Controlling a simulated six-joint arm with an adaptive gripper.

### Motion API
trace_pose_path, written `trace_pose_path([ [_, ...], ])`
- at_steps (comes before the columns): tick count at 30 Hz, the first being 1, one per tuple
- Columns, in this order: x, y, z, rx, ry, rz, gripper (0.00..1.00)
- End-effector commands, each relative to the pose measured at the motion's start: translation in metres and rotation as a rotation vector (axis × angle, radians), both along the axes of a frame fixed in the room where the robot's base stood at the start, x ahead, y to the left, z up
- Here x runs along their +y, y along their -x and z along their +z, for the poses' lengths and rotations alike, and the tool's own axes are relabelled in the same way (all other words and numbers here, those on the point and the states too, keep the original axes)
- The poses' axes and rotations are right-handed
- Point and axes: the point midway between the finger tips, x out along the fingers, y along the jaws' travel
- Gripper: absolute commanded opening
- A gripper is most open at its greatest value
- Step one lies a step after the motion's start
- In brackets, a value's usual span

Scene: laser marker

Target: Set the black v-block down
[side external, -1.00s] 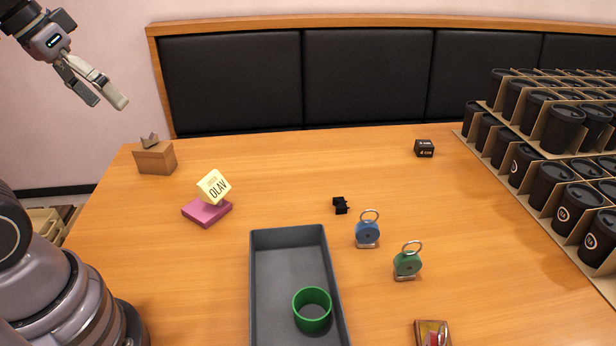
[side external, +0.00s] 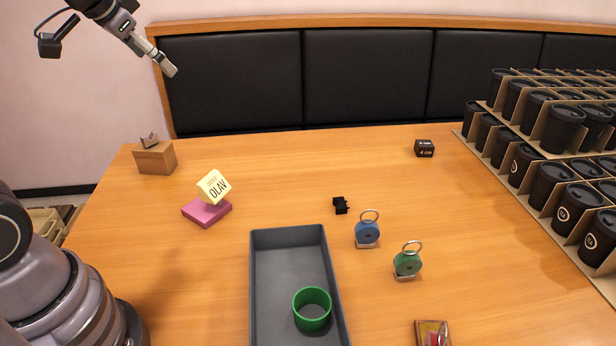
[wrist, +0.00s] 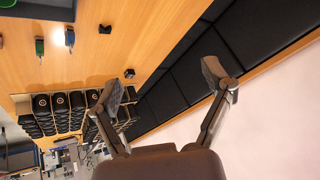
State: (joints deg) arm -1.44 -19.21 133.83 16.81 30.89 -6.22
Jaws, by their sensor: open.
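A small black piece (side external: 341,205) with an uneven outline lies on the table, behind the grey tray; it looks like the black v-block, though its notch is too small to make out. It also shows in the wrist view (wrist: 105,29). My gripper (side external: 168,70) is high at the upper left, in front of the wall and the dark back panel, far from the piece. In the wrist view my gripper (wrist: 161,87) has its two fingers spread wide with nothing between them.
A grey tray (side external: 276,270) holds a green cup (side external: 312,312). Blue (side external: 367,232) and green (side external: 407,262) ring-topped tags stand nearby. A black cube (side external: 424,148) sits farther back. A yellow cube (side external: 214,187) rests on a pink block (side external: 207,212). Racked black cups (side external: 552,190) fill the right.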

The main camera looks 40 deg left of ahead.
Motion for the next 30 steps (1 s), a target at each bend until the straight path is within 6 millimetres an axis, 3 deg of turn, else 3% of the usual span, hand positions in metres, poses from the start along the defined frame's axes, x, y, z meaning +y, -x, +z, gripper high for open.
trace_pose_path([
  [1,0.004,-0.033,-0.009,-0.007,-0.032,-0.026,0.80],
  [6,0.006,-0.133,-0.048,-0.072,-0.097,-0.163,0.80],
  [8,0.002,-0.164,-0.069,-0.089,-0.098,-0.227,0.80],
  [13,-0.021,-0.231,-0.154,-0.115,-0.041,-0.431,0.80],
  [16,-0.041,-0.250,-0.212,-0.115,0.035,-0.552,0.80],
  [21,-0.069,-0.252,-0.289,-0.100,0.177,-0.704,0.80],
  [24,-0.079,-0.248,-0.314,-0.093,0.234,-0.751,0.80],
  [30,-0.094,-0.252,-0.337,-0.089,0.267,-0.781,0.80],
])
